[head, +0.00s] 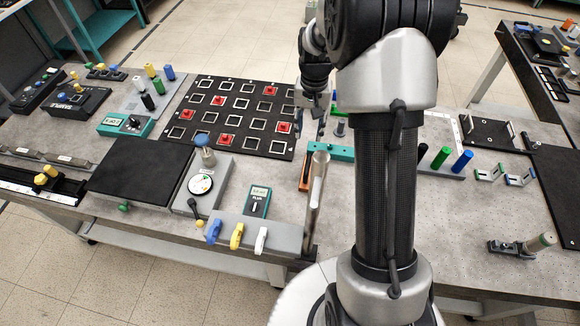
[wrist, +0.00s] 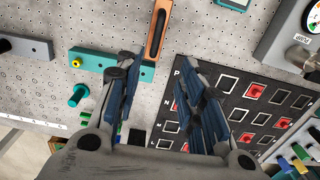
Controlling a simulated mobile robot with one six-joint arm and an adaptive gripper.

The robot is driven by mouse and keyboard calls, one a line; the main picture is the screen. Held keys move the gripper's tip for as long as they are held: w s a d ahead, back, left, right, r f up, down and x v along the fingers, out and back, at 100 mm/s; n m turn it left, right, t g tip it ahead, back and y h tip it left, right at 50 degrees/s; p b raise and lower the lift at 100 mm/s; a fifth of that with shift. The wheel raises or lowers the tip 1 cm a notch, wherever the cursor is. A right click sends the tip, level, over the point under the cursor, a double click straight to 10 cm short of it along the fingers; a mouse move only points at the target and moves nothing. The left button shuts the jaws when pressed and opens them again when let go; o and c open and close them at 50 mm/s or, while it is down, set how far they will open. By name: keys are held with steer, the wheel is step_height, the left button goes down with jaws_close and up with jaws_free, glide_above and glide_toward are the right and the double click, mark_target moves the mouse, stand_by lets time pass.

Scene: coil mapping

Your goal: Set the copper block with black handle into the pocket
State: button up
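A black board (head: 238,89) at the centre left carries rows of white-rimmed square pockets. Several pockets hold red pieces (head: 228,139); others look empty. The board (wrist: 240,85) also shows at the right of the wrist view. Which pocket the task means, I cannot tell. My gripper (head: 316,112) hangs by the board's right edge in the head view. In the wrist view my gripper (wrist: 155,75) has its blue-lined fingers wide apart, with no object clearly held. A small dark item (wrist: 137,137) shows low between them, partly hidden.
A meter panel (head: 200,184) and black pad (head: 142,170) lie left. Coloured cylinders (head: 440,158) stand right of my arm. Bare table (head: 460,205) shows at the right.

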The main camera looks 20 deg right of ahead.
mark_target(308, 163)
step_height(308, 163, down, 12)
steer(key=b, duration=0.3)
steer(key=shift+d, duration=0.15)
steer(key=f+b, duration=0.2)
steer(key=f, duration=0.3)
steer(key=shift+s+f, duration=0.2)
steer(key=shift+c, duration=0.3)
jaws_close()
steer(key=shift+r, duration=0.1)
